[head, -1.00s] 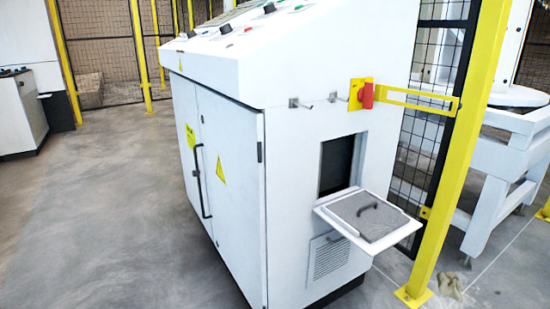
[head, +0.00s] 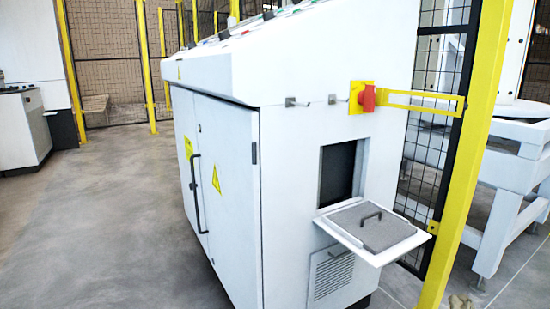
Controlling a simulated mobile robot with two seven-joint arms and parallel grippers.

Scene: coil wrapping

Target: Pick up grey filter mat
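The grey filter mat (head: 385,234) is a flat square pad with a dark handle (head: 372,217) on top. It lies on a white fold-down shelf (head: 341,236) that sticks out from the side of a white control cabinet (head: 285,190). Above the shelf is a dark rectangular opening (head: 337,172) in the cabinet side. Neither of my grippers shows in the head view.
A red switch on a yellow bracket (head: 425,102) sticks out from the cabinet toward a yellow post (head: 482,140). Two small hooks (head: 333,99) are beside it. A white frame (head: 510,165) stands at the right. The floor (head: 110,220) at the left is clear.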

